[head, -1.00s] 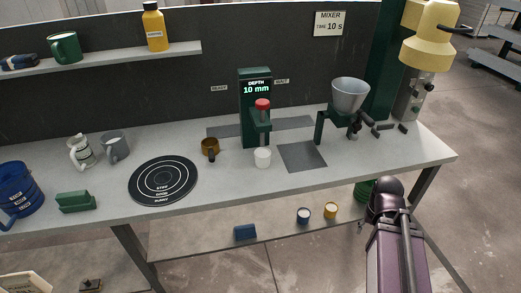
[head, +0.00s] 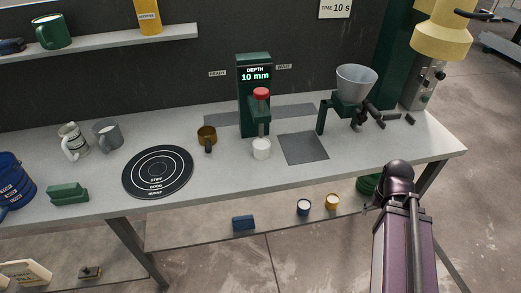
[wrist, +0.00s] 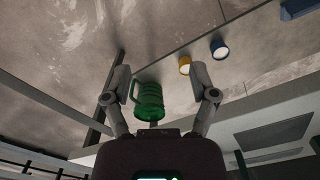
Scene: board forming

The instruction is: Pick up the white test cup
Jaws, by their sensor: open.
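The white test cup (head: 261,148) is a small plain white cup standing upright on the bench, just in front of the green depth device (head: 253,97) with a red knob and a "10 mm" display. My gripper shows in the wrist view (wrist: 160,88) with its two fingers spread and nothing between them. It is apart from the cup. In the head view my arm is at the lower right, in front of the bench, and the fingers are hard to make out there. The white test cup cannot be made out in the wrist view.
A grey square plate (head: 303,148) and a grey funnel (head: 356,82) are to the right. A green mug (wrist: 148,100) appears beyond my fingers in the wrist view.

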